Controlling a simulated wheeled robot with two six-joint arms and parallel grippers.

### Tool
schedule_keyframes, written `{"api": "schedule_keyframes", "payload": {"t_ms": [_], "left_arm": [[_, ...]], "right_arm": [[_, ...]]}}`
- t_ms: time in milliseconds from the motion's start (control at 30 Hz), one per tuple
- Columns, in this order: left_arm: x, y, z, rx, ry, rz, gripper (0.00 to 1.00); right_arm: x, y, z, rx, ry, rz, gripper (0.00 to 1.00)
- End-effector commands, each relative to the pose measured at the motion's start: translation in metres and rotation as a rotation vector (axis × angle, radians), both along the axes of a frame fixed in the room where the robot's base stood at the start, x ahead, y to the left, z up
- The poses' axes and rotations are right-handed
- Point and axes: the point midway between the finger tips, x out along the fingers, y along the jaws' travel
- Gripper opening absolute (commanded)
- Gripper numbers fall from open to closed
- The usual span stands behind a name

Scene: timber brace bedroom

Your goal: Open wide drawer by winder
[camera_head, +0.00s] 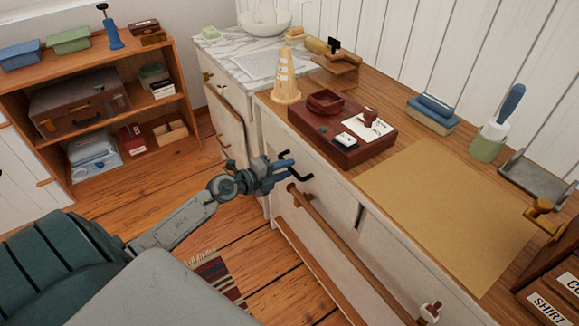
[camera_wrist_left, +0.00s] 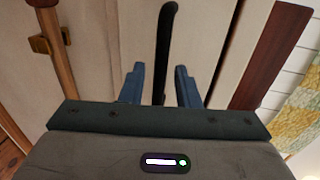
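The white cabinet (camera_head: 332,192) has a wide front with a long wooden bar handle (camera_head: 330,232). A brass crank-like piece (camera_head: 541,207), perhaps the winder, is at the right of its top. My left gripper (camera_head: 285,168) is in front of the cabinet's upper left part, by a black bar handle. In the left wrist view, the black bar (camera_wrist_left: 165,45) stands between the blue fingers (camera_wrist_left: 160,88), which are apart with gaps on both sides. I cannot tell whether the drawer is open. My right gripper is not in view.
A wooden shelf (camera_head: 184,83) stands at left. Wooden floor and a striped rug (camera_head: 222,279) lie below.

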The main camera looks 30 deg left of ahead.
Motion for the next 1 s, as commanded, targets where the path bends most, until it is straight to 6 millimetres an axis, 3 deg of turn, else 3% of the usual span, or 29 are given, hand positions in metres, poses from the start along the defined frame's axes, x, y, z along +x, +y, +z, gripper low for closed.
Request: {"api": "schedule_keyframes", "payload": {"t_ms": [200,500,667,1000], "left_arm": [[0.016,-0.006,-0.003,0.000,-0.001,0.000,0.29],[0.017,-0.007,-0.004,0.000,0.001,0.000,0.29],[0.017,-0.007,-0.004,0.000,0.001,0.000,0.00],[0.018,-0.005,-0.004,0.001,0.002,0.000,0.00]], "right_arm": [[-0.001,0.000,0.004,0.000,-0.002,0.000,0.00],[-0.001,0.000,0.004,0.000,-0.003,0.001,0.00],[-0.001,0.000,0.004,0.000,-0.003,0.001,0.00],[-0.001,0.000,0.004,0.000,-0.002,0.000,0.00]]}}
